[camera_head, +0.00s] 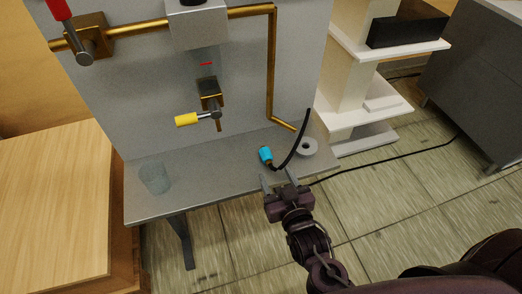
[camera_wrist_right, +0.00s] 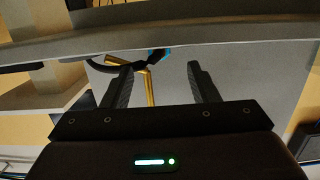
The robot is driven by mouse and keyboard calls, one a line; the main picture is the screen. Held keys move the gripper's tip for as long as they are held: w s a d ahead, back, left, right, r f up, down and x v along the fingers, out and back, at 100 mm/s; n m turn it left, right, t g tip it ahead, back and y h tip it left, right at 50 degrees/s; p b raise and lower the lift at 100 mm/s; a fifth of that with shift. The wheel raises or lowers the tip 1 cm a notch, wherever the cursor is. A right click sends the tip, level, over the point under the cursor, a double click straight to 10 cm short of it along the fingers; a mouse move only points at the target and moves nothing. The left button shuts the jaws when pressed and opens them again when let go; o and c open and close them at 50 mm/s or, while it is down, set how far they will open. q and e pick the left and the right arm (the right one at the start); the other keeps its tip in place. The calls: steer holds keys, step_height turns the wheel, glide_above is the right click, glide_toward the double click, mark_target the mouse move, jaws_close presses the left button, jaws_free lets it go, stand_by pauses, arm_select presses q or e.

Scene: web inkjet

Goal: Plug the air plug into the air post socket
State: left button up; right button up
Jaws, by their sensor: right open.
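The air plug (camera_head: 265,155) appears to be the short cyan piece on the grey shelf, joined to a black hose that curves up to the right. Its cyan part also shows small in the right wrist view (camera_wrist_right: 159,53), partly hidden by the shelf edge. A grey ring-shaped piece (camera_head: 307,147) sits right of it by the foot of the brass pipe; I cannot tell whether it is the socket. My right gripper (camera_head: 278,177) is open and empty at the shelf's front edge, just short of the plug. Its spread fingers show in the wrist view (camera_wrist_right: 160,67). My left gripper is not seen.
The grey shelf (camera_head: 220,180) has a clear glass (camera_head: 155,178) at its left. A brass pipe (camera_head: 271,70) and a yellow-handled valve (camera_head: 188,119) are on the grey back panel. A wooden table (camera_head: 55,200) stands left, white shelving (camera_head: 350,120) right.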

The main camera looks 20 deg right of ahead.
mark_target(268, 159)
steer(key=shift+w+d+f, duration=0.1)
steer(key=shift+w+f, duration=0.05)
steer(key=shift+w, duration=0.5)
steer(key=shift+w+d+f, duration=0.1)
steer(key=shift+w, duration=0.5)
steer(key=shift+w+a+r, duration=0.1)
steer(key=shift+w+r, duration=0.05)
steer(key=shift+w, duration=0.35)
steer(key=w, duration=0.4)
steer(key=shift+w+a+f, duration=0.15)
steer(key=shift+w+f, duration=0.15)
steer(key=shift+f, duration=0.1)
steer(key=c, duration=1)
steer(key=shift+r, duration=0.1)
steer(key=shift+c, duration=0.2)
